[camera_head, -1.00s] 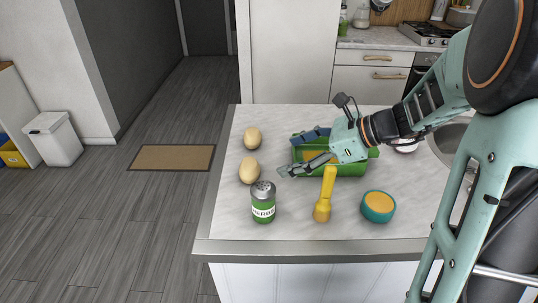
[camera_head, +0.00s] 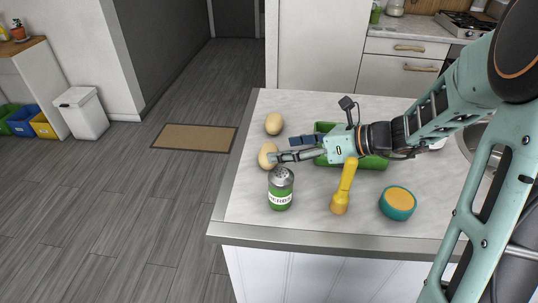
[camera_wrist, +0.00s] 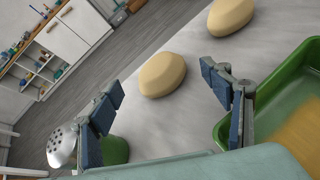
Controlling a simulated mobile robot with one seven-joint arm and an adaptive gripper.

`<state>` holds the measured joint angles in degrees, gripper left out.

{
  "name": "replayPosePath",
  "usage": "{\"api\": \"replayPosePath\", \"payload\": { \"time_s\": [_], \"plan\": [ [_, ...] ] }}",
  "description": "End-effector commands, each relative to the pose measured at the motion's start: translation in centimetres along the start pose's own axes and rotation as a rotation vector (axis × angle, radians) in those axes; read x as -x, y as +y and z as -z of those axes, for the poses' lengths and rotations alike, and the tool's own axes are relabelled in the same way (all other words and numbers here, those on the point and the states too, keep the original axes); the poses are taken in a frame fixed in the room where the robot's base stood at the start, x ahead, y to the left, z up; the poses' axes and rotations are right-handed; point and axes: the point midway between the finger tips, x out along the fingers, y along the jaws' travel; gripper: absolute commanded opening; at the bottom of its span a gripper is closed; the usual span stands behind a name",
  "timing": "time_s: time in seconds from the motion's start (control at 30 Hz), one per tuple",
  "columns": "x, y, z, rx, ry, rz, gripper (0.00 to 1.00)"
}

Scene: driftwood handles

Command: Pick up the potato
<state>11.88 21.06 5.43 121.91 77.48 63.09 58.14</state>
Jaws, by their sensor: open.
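Two tan, egg-shaped objects that look like potatoes lie on the light countertop; I cannot tell them apart by kind. The nearer potato (camera_head: 264,156) is partly behind my gripper's fingertip, and it shows whole in the wrist view (camera_wrist: 162,74). The farther potato (camera_head: 274,123) lies behind it, cut by the top edge in the wrist view (camera_wrist: 230,16). My gripper (camera_head: 284,150) is open and empty, low over the counter, pointing left. In the wrist view its blue-padded fingers (camera_wrist: 160,90) spread to either side of the nearer potato, which lies ahead of them.
A green herbs shaker (camera_head: 280,188) stands close to the near finger. A green tray (camera_head: 372,162) lies under and behind my gripper. A yellow-handled brush (camera_head: 342,190) and a teal round container (camera_head: 397,203) stand to the right. The counter's left edge is close to the potatoes.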

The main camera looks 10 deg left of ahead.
Motion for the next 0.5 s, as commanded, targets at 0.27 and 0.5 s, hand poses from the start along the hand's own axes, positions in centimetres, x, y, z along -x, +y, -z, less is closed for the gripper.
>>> {"api": "replayPosePath", "payload": {
  "time_s": [0.27,0.5],
  "plan": [
    [-3.8,-0.1,0.1,0.001,0.001,-0.001,0.72],
    [-3.8,-0.1,0.1,0.001,0.000,0.001,0.68]
  ]
}}
